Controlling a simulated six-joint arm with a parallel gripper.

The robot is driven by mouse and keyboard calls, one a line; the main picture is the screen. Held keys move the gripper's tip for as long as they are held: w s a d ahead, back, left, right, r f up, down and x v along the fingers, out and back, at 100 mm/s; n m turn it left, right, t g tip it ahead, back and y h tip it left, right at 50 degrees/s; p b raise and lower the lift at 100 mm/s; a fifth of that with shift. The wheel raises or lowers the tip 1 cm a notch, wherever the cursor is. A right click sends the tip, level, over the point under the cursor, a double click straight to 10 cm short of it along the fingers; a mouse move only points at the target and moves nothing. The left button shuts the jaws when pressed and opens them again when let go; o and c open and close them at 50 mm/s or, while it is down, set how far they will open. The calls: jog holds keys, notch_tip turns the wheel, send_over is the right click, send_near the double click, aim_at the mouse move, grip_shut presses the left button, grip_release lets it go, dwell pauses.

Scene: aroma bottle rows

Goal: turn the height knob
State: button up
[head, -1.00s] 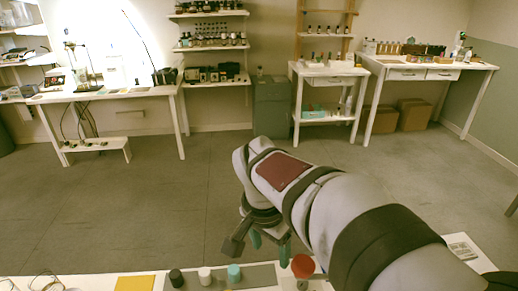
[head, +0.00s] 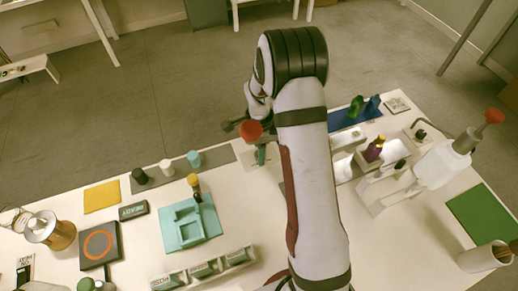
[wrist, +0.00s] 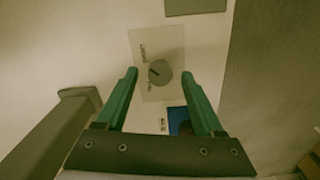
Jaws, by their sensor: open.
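A round grey knob (wrist: 163,77) with a dark pointer mark sits on a pale lettered plate (wrist: 164,43) in the wrist view. The mark points up and left in that picture; the lettering is too blurred to read. My gripper (wrist: 160,72) is open, with one green finger on each side of the knob and a gap to both. I cannot tell how far above the knob the fingertips are. In the head view my arm hides the knob, and only part of the gripper shows behind a red round top (head: 250,131).
Three small bottles, black (head: 140,176), white (head: 167,168) and teal (head: 194,159), stand on a grey strip left of my arm. A teal tray (head: 186,238) lies nearer. A white device (head: 440,165) with a red ball stands at right.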

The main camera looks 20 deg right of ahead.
jog(key=shift+f, duration=0.45)
grip_shut()
